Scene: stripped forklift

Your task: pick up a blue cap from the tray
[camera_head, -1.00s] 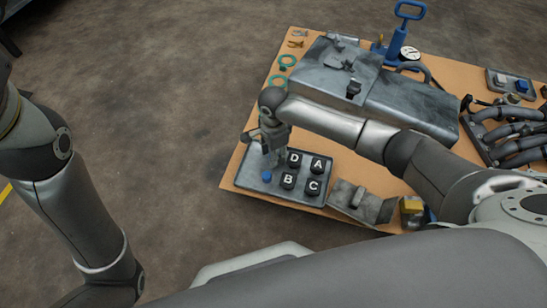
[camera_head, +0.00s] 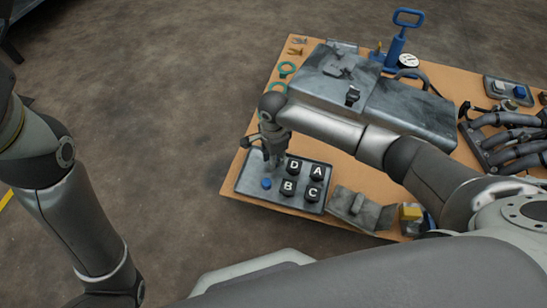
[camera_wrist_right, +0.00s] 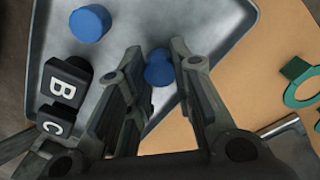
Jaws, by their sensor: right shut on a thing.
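My right gripper (camera_wrist_right: 160,75) is shut on a blue cap (camera_wrist_right: 158,70), which sits between its fingers over the tray (camera_wrist_right: 235,12). In the head view my right gripper (camera_head: 273,161) points down at the upper part of the grey tray (camera_head: 248,188), and the held cap is hidden there. A second blue cap (camera_head: 266,183) stands on the tray below the gripper. It also shows in the wrist view (camera_wrist_right: 90,22), apart from the fingers. My left arm is at the left of the head view, but its gripper is out of view.
Black lettered blocks, among them B (camera_head: 288,187) and C (camera_head: 312,192), stand on the tray right of the free cap. A grey metal case (camera_head: 410,105) lies behind on the brown table. Green rings (camera_head: 287,69) lie at the table's left edge.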

